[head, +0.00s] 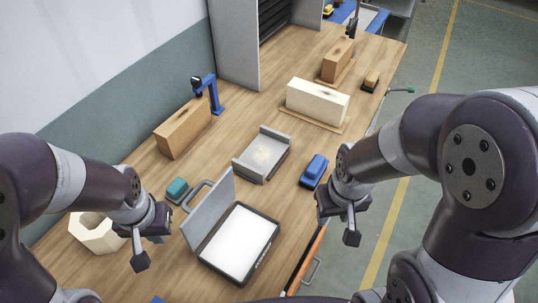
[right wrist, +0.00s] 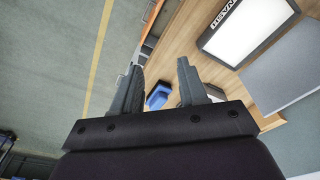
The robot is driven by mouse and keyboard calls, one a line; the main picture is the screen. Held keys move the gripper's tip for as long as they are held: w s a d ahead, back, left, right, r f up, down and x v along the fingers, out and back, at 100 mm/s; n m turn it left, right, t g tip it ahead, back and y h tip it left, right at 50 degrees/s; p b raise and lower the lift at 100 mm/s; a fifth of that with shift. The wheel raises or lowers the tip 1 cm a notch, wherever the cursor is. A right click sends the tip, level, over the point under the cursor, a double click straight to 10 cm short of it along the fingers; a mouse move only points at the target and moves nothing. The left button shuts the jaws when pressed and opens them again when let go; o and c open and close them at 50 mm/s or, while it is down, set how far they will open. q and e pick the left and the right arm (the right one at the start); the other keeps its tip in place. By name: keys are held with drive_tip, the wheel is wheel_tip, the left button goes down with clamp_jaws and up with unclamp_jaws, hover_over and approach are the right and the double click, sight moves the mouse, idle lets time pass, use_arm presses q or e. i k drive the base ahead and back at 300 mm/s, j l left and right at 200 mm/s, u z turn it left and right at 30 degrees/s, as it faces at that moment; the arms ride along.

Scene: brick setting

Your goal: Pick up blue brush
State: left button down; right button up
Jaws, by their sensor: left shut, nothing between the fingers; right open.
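The blue brush (head: 315,170) lies on the wooden table near its right edge, right of a grey metal tray. It also shows in the right wrist view (right wrist: 158,96), between the two fingers but beyond them. My right gripper (head: 340,226) is open and empty, nearer to me than the brush and not touching it; its spread fingers show in the right wrist view (right wrist: 160,80). My left gripper (head: 140,260) is shut and empty at the left, over the table beside the open case.
An open case with a white panel (head: 238,245) stands between my grippers. The grey tray (head: 262,155), a teal block (head: 177,188), a white hexagonal ring (head: 95,233), a tan brick (head: 183,128) and a white brick (head: 317,102) stand around. A drawer (head: 305,262) shows at the front edge.

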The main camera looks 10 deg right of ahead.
sight(314, 173)
drive_tip(key=l+u, duration=0.35)
drive_tip(key=l, duration=0.15)
drive_tip(key=l+u, duration=0.35)
drive_tip(key=l, duration=0.15)
